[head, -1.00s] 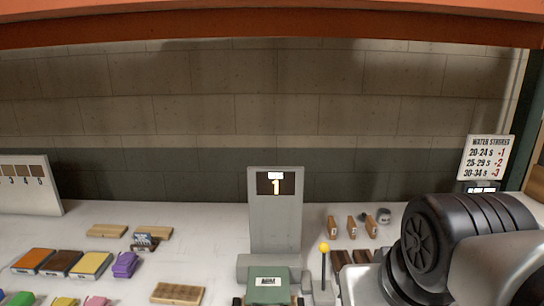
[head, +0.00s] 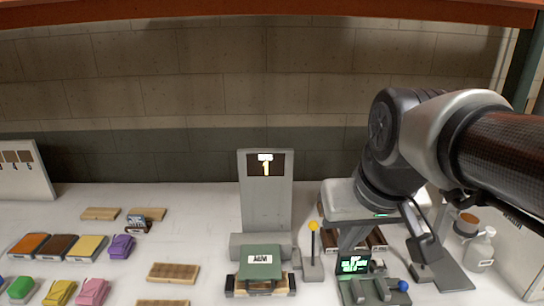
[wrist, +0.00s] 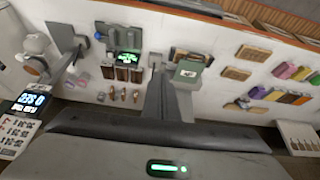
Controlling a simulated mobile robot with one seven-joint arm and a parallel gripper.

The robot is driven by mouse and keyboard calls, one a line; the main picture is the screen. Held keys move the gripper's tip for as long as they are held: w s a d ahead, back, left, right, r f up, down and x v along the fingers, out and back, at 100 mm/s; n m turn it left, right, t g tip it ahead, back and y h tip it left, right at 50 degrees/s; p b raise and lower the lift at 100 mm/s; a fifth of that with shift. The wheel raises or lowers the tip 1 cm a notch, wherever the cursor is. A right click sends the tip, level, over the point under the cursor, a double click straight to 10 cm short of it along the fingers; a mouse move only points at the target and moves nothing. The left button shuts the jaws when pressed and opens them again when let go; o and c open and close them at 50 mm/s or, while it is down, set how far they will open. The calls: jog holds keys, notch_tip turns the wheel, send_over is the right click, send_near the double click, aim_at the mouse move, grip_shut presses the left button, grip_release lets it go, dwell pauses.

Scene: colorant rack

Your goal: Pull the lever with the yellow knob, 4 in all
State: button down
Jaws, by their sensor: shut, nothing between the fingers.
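The lever with the yellow knob (head: 313,226) stands upright on a small grey base, right of the green-topped box (head: 262,262). Behind that box a tall grey panel (head: 266,195) shows a yellow 1. My gripper (head: 346,248) points down to the right of the lever, its fingers shut and empty, apart from the knob in the picture. In the wrist view my shut gripper (wrist: 157,70) shows between the green-topped box (wrist: 190,70) and a device with a green screen. The yellow knob cannot be made out there.
The green-screen device (head: 353,264) with a blue knob (head: 403,286) stands at the front, right of the lever. A white bottle (head: 481,250) is farther right. Coloured blocks and wooden trays (head: 172,273) lie on the left. The bench between them and the panel is clear.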

jog(key=w+g, duration=0.2)
jog(key=w, duration=1.4)
jog(key=w+f, duration=0.5)
jog(key=w, duration=0.2)
jog(key=w+d+f+n+g+b, duration=0.1)
jog(key=w+f, duration=0.4)
jog(key=w, duration=0.3)
jog(key=shift+w+f+n+g+y, duration=0.2)
jog(key=shift+f+n+g+y, duration=0.1)
jog(key=shift+f, duration=0.1)
notch_tip(320, 180, down, 10)
jog(key=w, duration=0.1)
jog(key=shift+w+a, duration=0.15)
jog(key=shift+a, duration=0.1)
jog(key=shift+b, duration=0.3)
